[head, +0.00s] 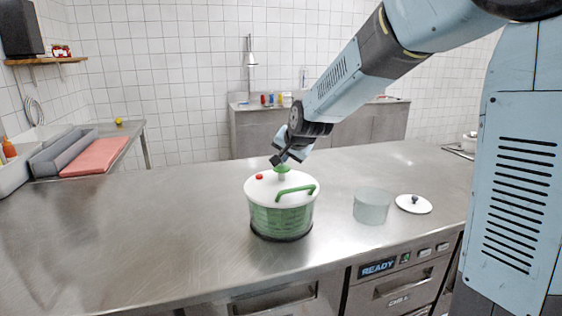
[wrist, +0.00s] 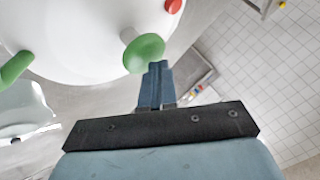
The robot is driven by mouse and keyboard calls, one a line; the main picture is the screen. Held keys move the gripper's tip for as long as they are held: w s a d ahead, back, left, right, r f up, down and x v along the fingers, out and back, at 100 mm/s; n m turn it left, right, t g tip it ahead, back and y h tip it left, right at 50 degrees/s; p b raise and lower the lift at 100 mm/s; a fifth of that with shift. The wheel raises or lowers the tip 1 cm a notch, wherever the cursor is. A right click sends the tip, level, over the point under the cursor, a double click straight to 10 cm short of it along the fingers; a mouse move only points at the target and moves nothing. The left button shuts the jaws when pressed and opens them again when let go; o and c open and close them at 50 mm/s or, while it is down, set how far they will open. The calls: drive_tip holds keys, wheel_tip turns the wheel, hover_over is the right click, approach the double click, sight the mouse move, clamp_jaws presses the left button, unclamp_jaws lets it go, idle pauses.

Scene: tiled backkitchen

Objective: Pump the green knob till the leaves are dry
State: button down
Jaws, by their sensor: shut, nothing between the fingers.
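A salad spinner (head: 282,218) with a green basket and a white lid (head: 262,185) stands on the steel counter. The green knob (head: 283,169) sits on a white stem at the lid's top; it also shows in the wrist view (wrist: 144,53). The lid has a green handle (head: 297,192) and a red button (head: 259,177). My gripper (head: 278,160) is shut and empty right at the knob. In the wrist view its fingertips (wrist: 158,66) are beside or over the knob's edge; I cannot tell whether they touch. The leaves cannot be made out.
A clear container (head: 372,206) and a white round lid with a dark knob (head: 413,204) lie right of the spinner. A red board (head: 94,156) is on the left bench. The counter left of the spinner is clear.

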sight(284, 167)
drive_tip(key=shift+r, duration=1.55)
drive_tip(key=shift+r, duration=0.1)
wheel_tip(284, 167, up, 5)
drive_tip(key=shift+f, duration=0.1)
idle(2.4)
drive_tip(key=shift+r, duration=1.8)
